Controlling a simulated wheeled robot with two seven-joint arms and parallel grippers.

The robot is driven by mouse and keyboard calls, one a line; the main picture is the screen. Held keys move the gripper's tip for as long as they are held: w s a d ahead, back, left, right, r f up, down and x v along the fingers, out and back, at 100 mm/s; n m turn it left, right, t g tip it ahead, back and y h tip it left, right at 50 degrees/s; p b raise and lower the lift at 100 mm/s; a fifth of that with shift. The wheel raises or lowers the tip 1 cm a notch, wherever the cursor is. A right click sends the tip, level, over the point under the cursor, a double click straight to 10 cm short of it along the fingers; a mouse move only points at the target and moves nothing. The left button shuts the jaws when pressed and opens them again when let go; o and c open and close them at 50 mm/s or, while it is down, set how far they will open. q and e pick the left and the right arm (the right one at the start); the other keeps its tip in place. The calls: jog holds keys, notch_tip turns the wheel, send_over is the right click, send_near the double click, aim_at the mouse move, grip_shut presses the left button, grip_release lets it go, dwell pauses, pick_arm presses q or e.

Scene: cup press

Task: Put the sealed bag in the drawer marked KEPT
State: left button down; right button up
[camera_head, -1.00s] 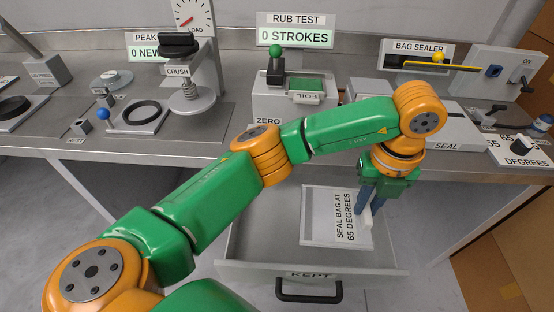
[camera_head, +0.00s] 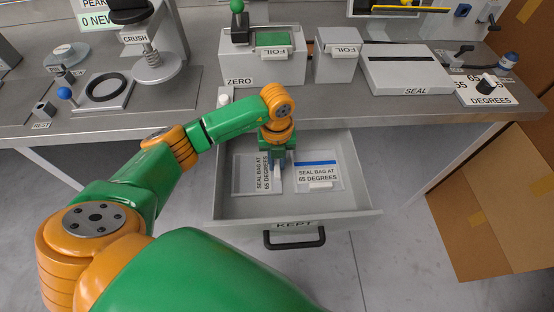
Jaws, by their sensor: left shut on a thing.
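The drawer marked KEPT (camera_head: 345,210) stands open below the bench. My left gripper (camera_head: 277,172) reaches into it from above and is shut on the white tab of a pale flat bag (camera_head: 246,172). That bag's label, SEAL BAG AT 65 DEGREES, reads sideways; the gripper partly covers its right side. It is within the drawer's left half; I cannot tell whether it touches the drawer floor. A second bag (camera_head: 318,174), with the same label upright, a blue stripe and a white tab, lies to the right of the gripper. My right gripper is not in view.
The bench edge overhangs the drawer's back. On the bench are the bag sealer (camera_head: 405,72), a FOIL box (camera_head: 337,55), the rub tester (camera_head: 262,62), the crush press (camera_head: 155,60) and the degrees dial (camera_head: 488,86). The drawer's front and right side have bare floor.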

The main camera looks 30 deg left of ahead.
pick_arm(q)
jog(key=shift+f, duration=0.2)
jog(key=c, duration=0.8)
grip_release()
jog(key=shift+r, duration=0.15)
jog(key=shift+r, duration=0.3)
notch_tip(320, 180, up, 12)
jog(key=shift+f, duration=0.15)
